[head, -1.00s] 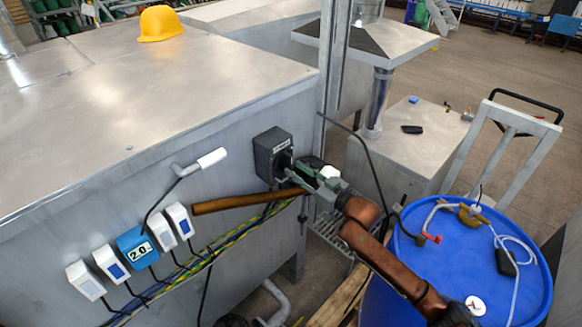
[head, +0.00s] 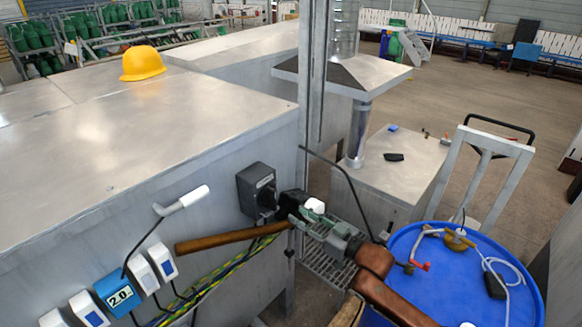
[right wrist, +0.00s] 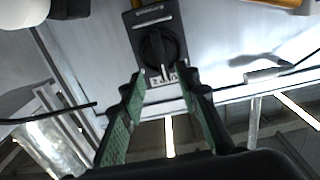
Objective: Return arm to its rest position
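My right gripper (head: 289,208) is in the middle of the head view, close to the front wall of the large metal cabinet. It also shows in the right wrist view (right wrist: 162,84), with its two green-padded fingers spread apart and nothing between them. A black switch box (head: 257,191) with a rotary knob is on the cabinet wall, just left of the fingertips. In the right wrist view the switch box (right wrist: 158,40) lies beyond the fingertips, and they look apart from it. My left gripper is not in view.
A brown wooden handle (head: 230,238) lies across the view below the switch box. A metal post (head: 311,90) rises behind my right gripper. A blue barrel (head: 440,275) stands close on the right. A yellow hard hat (head: 142,62) sits on the cabinet top (head: 130,115).

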